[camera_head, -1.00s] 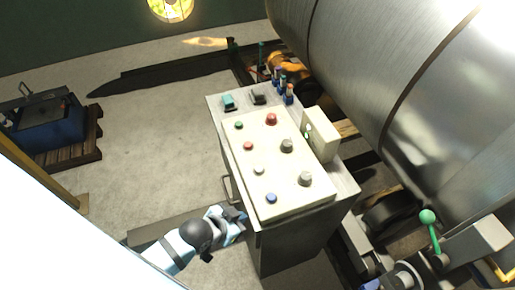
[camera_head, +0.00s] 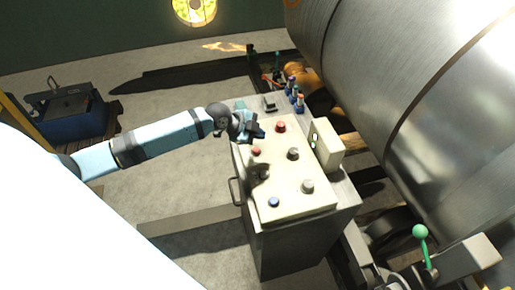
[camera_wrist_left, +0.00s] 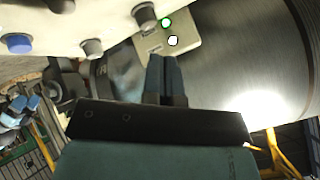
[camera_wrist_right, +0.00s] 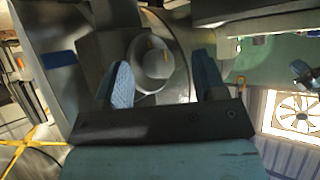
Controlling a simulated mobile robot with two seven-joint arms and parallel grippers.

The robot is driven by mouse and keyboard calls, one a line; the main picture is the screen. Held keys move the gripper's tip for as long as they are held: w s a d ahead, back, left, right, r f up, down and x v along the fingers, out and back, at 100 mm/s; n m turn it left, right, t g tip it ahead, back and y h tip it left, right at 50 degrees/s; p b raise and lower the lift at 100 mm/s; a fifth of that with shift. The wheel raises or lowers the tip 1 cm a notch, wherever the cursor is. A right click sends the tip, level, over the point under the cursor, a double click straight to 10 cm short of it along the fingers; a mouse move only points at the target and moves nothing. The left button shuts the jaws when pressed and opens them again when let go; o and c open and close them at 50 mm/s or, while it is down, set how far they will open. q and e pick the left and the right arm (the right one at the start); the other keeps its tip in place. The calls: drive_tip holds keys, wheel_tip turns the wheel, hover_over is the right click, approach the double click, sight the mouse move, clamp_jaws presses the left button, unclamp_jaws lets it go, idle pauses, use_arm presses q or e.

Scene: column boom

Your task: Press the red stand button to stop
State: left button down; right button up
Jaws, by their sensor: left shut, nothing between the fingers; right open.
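The control stand's sloped cream panel (camera_head: 322,205) carries two red buttons. The larger red button (camera_head: 280,127) is near the panel's far edge; the smaller red button (camera_head: 256,151) is at its left. I cannot tell by a label which one the task names. My left gripper (camera_head: 260,133) is shut and empty, over the panel's far left part, between and close to both red buttons. Contact cannot be told. Its closed fingers (camera_wrist_left: 166,78) show in the left wrist view, without a red button. My right gripper (camera_wrist_right: 162,85) is open and empty, outside the head view.
Grey knobs (camera_head: 293,154) and a blue button (camera_head: 274,202) sit on the panel. A cream box with lit indicators (camera_head: 327,145) stands at its right edge, and small bottles (camera_head: 296,97) behind. A large metal cylinder (camera_head: 400,70) fills the right.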

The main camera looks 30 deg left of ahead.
use_arm(q)
drive_tip(key=shift+w+a+r+m, duration=0.3)
drive_tip(key=shift+w+a+r, duration=0.5)
drive_tip(key=shift+a+r, duration=0.15)
drive_tip(key=shift+f, duration=0.15)
drive_tip(key=b, duration=0.6)
hover_over(256, 150)
wheel_tip(256, 150, down, 8)
drive_tip(key=shift+r, duration=0.1)
drive_tip(key=shift+f, duration=0.4)
idle(0.4)
